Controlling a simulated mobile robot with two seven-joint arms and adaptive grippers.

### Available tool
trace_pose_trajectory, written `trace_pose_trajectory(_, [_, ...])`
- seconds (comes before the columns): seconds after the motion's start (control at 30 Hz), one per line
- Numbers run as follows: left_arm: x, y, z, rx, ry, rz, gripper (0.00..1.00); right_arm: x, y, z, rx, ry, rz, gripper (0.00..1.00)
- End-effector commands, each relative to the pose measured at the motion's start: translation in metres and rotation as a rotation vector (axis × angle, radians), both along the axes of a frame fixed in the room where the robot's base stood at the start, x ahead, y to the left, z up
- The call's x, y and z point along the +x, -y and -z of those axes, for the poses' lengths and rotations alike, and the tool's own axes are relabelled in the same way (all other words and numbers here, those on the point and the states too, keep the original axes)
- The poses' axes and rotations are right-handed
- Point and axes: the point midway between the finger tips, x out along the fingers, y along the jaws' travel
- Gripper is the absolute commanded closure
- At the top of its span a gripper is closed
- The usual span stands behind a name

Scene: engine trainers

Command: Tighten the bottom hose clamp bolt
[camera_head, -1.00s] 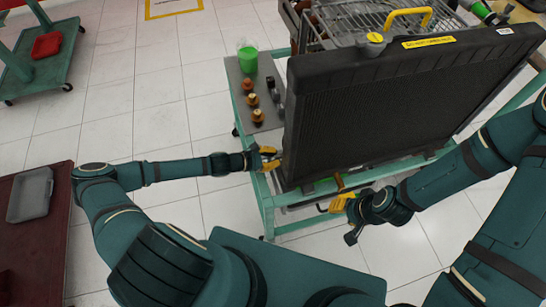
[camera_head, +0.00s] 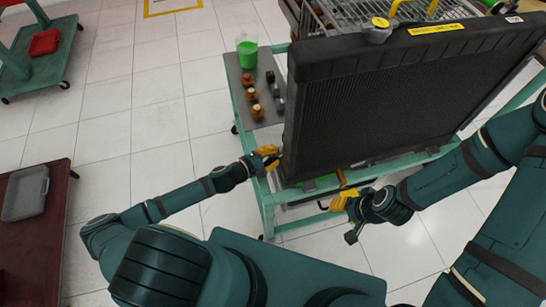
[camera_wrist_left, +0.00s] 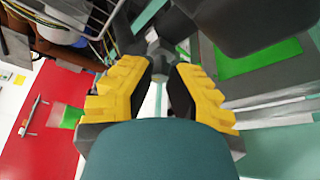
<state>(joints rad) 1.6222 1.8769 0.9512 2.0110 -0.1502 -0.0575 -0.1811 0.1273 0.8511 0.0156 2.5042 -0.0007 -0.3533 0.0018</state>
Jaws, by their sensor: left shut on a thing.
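The hose clamp cannot be told apart for sure in these views. In the left wrist view, a small grey bolt-like piece (camera_wrist_left: 160,60) with an angular head sits between the yellow fingertips of my left gripper (camera_wrist_left: 160,78). The fingers are closed around it. In the head view, my left gripper (camera_head: 268,158) is at the lower left corner of the large black radiator (camera_head: 380,100), and the bolt is too small to make out there. My right gripper (camera_head: 343,203) has yellow fingers and hangs low in front of the radiator, near a brown bar (camera_head: 341,178). Its jaw gap is unclear.
The radiator stands on a green frame (camera_head: 268,215). A grey side shelf (camera_head: 238,93) holds a cup with green contents (camera_head: 247,55), several orange-brown pieces and dark pieces. A dark red table (camera_head: 45,240) with a grey tray (camera_head: 26,193) stands left. White floor between is clear.

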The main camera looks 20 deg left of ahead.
Motion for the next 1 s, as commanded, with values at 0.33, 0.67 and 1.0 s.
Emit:
trace_pose_trajectory(0.33, [0.000, 0.002, 0.003, 0.167, 0.259, 0.000, 1.00, 0.006, 0.001, 0.029, -0.003, 0.014, 0.003, 0.53])
trace_pose_trajectory(0.67, [0.000, 0.003, 0.003, 0.279, 0.422, 0.001, 1.00, 0.007, 0.001, 0.032, -0.003, 0.016, 0.004, 0.53])
trace_pose_trajectory(1.0, [-0.001, 0.003, 0.002, 0.320, 0.483, 0.003, 1.00, 0.007, 0.001, 0.033, -0.003, 0.016, 0.004, 0.53])
